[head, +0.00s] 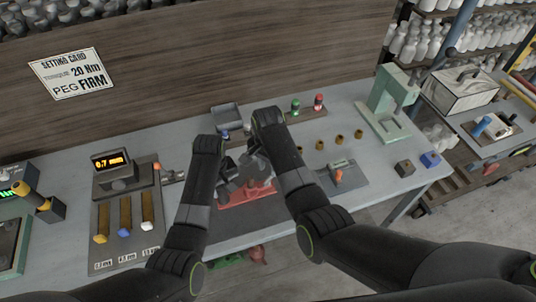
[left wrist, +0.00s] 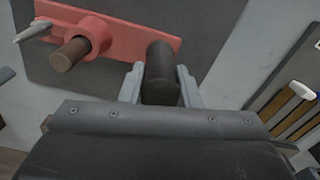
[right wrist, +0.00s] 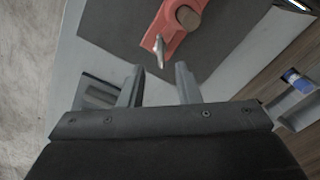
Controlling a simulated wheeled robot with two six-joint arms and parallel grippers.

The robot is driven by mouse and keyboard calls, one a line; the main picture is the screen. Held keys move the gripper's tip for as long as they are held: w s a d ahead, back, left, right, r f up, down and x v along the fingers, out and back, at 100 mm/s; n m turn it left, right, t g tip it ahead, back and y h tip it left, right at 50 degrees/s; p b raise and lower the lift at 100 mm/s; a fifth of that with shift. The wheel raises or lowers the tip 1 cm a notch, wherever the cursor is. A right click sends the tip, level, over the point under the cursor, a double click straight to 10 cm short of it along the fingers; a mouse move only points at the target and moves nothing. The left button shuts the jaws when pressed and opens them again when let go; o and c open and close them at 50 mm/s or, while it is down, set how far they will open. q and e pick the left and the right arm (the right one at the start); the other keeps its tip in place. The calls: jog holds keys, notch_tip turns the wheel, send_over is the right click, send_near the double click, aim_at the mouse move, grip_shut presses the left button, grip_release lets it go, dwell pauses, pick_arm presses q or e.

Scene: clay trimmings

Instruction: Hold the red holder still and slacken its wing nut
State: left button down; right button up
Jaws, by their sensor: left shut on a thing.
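The red holder (head: 234,198) lies on a dark mat on the bench, in front of my grippers. In the left wrist view the red holder (left wrist: 120,32) carries a brown round peg (left wrist: 70,53) and a dark upright grip (left wrist: 160,75). My left gripper (left wrist: 160,88) is shut on that dark grip. The silver wing nut (right wrist: 160,50) is at the holder's near side in the right wrist view; one wing also shows in the left wrist view (left wrist: 33,31). My right gripper (right wrist: 158,78) is open and empty, with the wing nut just beyond its fingertips, apart from them.
A small grey tray (head: 226,118) stands behind my grippers. A green press (head: 390,100) is further right. A gauge display (head: 113,161) stands left.

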aim_at(268, 179)
notch_tip(268, 179, up, 6)
dwell(0.5)
pick_arm(q)
jog(key=c, duration=1)
grip_release()
jog(key=shift+w+f, duration=0.1)
pick_arm(e)
jog(key=shift+f, duration=0.1)
